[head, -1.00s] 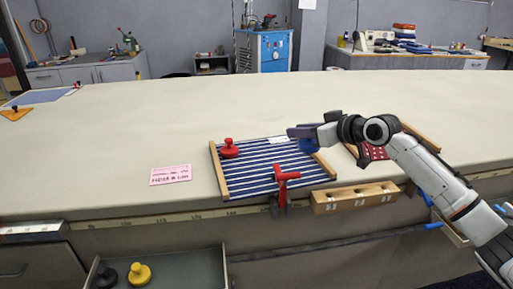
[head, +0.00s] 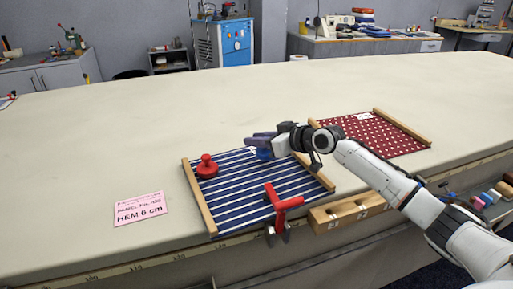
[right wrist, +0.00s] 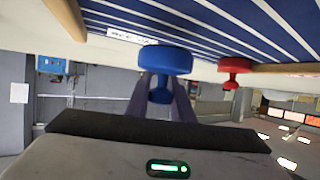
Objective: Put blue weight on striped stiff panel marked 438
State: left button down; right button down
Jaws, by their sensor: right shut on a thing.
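The blue weight (head: 264,154) is at the far edge of the blue-and-white striped panel (head: 250,188), near its label. My right gripper (head: 256,142) is shut on the weight by its knob. In the right wrist view the blue weight (right wrist: 165,60) sits between my fingers (right wrist: 160,98), its broad base toward the striped cloth (right wrist: 215,30). I cannot tell whether it touches the panel. The panel's white label (right wrist: 132,38) is beside the weight, its number unreadable. My left gripper is not in view.
A red weight (head: 207,167) stands on the panel's left side. A red clamp (head: 278,208) is at its front edge. A red dotted panel (head: 375,135) lies to the right. A pink card (head: 140,208) lies left. A wooden block (head: 347,212) is at the table edge.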

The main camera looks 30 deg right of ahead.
jog(key=shift+w+f, duration=0.1)
jog(key=shift+f, duration=1.2)
jog(key=c, duration=1.5)
grip_release()
jog(key=shift+f, duration=0.1)
jog(key=shift+c, duration=0.2)
jog(key=v, duration=1)
jog(key=shift+s, duration=0.3)
jog(key=shift+s+d+r, duration=0.15)
jog(key=shift+s+r, duration=0.35)
jog(key=shift+s, duration=0.15)
